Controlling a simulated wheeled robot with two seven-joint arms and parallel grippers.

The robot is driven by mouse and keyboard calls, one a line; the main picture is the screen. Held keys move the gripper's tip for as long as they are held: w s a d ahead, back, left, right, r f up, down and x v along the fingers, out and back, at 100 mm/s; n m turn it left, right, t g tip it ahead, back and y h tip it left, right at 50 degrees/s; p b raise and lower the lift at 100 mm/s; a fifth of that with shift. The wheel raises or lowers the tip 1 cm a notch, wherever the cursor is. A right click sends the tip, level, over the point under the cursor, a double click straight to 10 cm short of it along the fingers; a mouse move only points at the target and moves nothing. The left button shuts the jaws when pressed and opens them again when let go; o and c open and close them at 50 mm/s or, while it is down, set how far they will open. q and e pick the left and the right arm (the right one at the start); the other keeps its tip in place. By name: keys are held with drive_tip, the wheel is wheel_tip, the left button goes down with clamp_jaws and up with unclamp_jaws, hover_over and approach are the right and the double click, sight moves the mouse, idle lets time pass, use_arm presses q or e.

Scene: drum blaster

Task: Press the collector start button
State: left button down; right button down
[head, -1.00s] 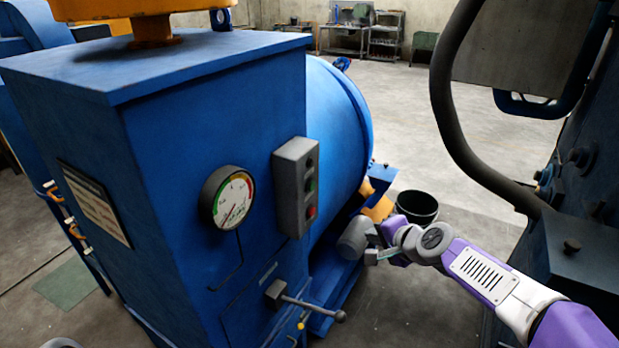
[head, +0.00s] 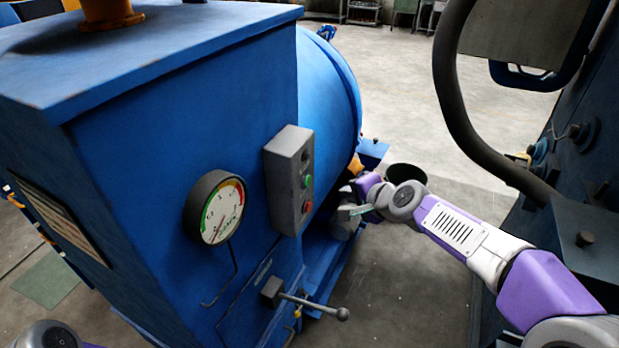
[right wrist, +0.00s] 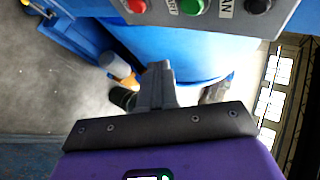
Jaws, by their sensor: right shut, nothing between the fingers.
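The grey control box (head: 280,185) is on the corner of the blue cabinet in the head view. Its face has a black knob or button (head: 305,156) on top, a green button (head: 307,181) in the middle and a red button (head: 307,206) below. In the right wrist view the green button (right wrist: 193,5) is at the top edge beside a partly cut-off label ending "ART"; the red button (right wrist: 136,5) is left of it. My right gripper (head: 352,212) is shut and empty, right of and slightly below the box, apart from the buttons; its fingers also show in the wrist view (right wrist: 158,72).
A round gauge (head: 216,209) is left of the box. A lever (head: 315,304) sticks out below it. The blue drum (head: 335,110) is behind. A black bucket (head: 407,174) stands beyond my right wrist. A dark machine with a thick hose (head: 470,150) bounds the right side.

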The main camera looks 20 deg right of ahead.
sight(307, 181)
drive_tip(key=w+a+p, duration=0.3)
drive_tip(key=w+a, duration=0.1)
drive_tip(key=shift+w, duration=0.4)
idle(1.9)
drive_tip(key=shift+w+a+p, duration=0.25)
drive_tip(key=shift+w+p, duration=0.05)
drive_tip(key=shift+p, duration=0.1)
drive_tip(key=shift+w+a+p, duration=0.3)
idle(0.6)
drive_tip(key=shift+d, duration=0.1)
idle(0.3)
drive_tip(key=shift+s+d+b, duration=0.45)
drive_tip(key=shift+s+b, duration=0.15)
drive_tip(key=shift+s, duration=0.05)
